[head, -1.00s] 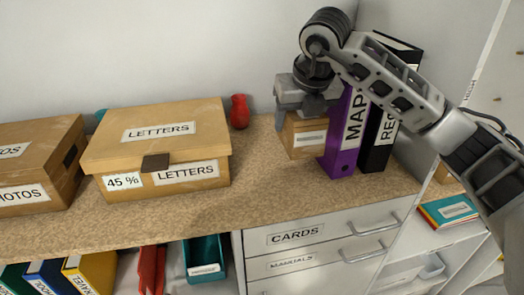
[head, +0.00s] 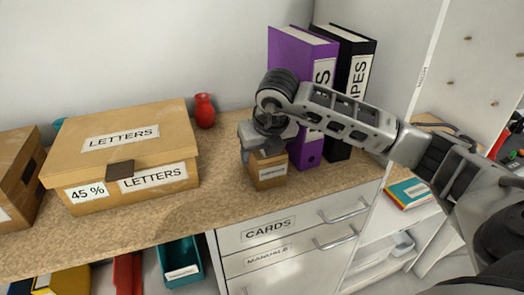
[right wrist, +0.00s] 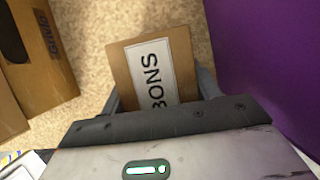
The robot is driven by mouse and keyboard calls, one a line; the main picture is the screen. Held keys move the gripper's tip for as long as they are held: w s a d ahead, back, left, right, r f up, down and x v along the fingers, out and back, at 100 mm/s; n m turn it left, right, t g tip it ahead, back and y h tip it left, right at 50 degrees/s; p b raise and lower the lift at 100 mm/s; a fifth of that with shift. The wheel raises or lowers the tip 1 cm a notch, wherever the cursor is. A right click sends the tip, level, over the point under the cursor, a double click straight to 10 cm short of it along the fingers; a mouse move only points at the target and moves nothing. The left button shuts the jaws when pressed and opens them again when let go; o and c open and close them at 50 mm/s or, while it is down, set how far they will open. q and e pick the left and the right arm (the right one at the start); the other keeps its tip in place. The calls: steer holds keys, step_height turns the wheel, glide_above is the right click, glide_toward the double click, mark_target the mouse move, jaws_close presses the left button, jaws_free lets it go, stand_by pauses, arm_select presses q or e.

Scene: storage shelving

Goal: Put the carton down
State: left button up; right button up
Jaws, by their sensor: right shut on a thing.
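The carton (head: 267,174) is a small brown box with a white label. It is at the countertop, just left of the purple binder; I cannot tell whether its base touches the surface. My right gripper (head: 268,152) is shut on the carton from above and covers its upper part. In the right wrist view the carton (right wrist: 128,72) sits between the fingers, its label ending in "BONS". My left gripper is not in view.
The purple binder (head: 304,152) and a black binder (head: 337,152) stand upright close to the right. A LETTERS box (head: 70,173) and a red vase (head: 204,111) are left. Speckled counter (head: 222,172) is free between the LETTERS box and carton. Drawers (head: 290,232) lie below the front edge.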

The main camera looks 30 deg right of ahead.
steer(key=o, duration=1)
steer(key=v, duration=1.2)
steer(key=shift+r, duration=0.1)
